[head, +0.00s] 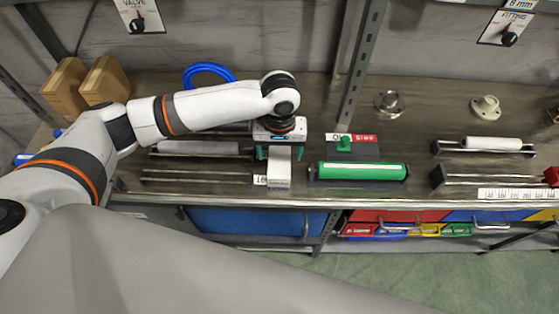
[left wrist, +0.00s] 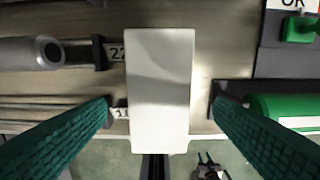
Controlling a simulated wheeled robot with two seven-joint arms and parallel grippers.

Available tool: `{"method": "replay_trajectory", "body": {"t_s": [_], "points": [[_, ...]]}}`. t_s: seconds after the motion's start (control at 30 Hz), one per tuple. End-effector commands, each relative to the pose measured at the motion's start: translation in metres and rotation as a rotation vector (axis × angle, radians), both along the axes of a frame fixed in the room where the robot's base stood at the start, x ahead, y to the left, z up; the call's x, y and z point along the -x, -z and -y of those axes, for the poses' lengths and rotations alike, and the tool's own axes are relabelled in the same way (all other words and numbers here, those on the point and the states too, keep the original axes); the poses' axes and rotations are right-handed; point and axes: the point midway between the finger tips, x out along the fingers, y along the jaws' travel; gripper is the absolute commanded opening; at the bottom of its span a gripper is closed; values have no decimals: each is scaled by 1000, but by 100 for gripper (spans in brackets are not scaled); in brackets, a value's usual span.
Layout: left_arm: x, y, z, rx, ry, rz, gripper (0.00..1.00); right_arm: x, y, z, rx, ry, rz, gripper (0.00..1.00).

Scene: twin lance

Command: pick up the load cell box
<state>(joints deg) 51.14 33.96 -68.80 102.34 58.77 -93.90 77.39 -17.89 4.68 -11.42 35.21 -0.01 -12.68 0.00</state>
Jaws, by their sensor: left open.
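The load cell box, a plain white block (head: 279,168), stands near the front edge of the bench, just right of the left-hand racks. It also fills the middle of the left wrist view (left wrist: 160,85). My left gripper (head: 280,152) is over the box, pointing down, with its teal fingers open. In the left wrist view the fingers lie on either side of the box, with a gap on both sides. The gripper hides the back part of the box in the head view. My right gripper is not in view.
A green cylinder (head: 362,171) lies in a holder to the right, close to the right finger. A grey roller (head: 198,147) on a rack lies to the left. A green knob (head: 345,143) stands behind the cylinder. A shelf post (head: 361,70) rises to the right.

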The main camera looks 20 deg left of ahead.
Motion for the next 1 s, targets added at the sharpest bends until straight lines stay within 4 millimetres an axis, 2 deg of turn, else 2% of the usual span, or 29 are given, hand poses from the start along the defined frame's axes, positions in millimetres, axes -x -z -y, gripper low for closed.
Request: {"method": "replay_trajectory", "body": {"t_s": [0.17,0.33,0.5,0.77,1.0], "points": [[0,11,-1,-2,0,-1,76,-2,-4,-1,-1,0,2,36],[0,35,-2,-3,0,-2,76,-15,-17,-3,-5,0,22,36],[0,56,-2,-1,2,1,76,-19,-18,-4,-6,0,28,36],[0,60,-2,-1,2,2,76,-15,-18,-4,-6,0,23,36],[0,59,-2,-1,2,2,37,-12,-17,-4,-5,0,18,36]]}}
